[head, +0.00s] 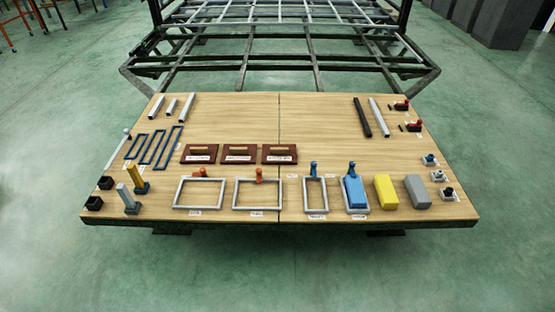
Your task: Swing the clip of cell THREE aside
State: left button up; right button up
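Four light grey rectangular frames lie in a row along the front of the wooden table; the label plates by them are too small to read, so I cannot tell by label which is cell THREE. From the left, the third frame (305,196) is narrow and empty, with an upright blue clip (313,169) at its back edge. The fourth frame (347,210) holds a blue block (355,192) and has a blue clip (351,169) behind it. The first two frames (178,193) (237,194) are empty, each with an orange clip (202,172) (259,176) at its back. Neither gripper is in view.
A yellow block (386,192) and a grey block (417,192) stand right of the frames. Three dark red boards (240,154) lie behind them. Upright posts (128,199) stand at left. A metal trailer chassis (280,55) stands behind the table. The table's centre back is clear.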

aim_at(313, 164)
jog(key=i+l+u, duration=0.7)
jog(key=i+l, duration=0.1)
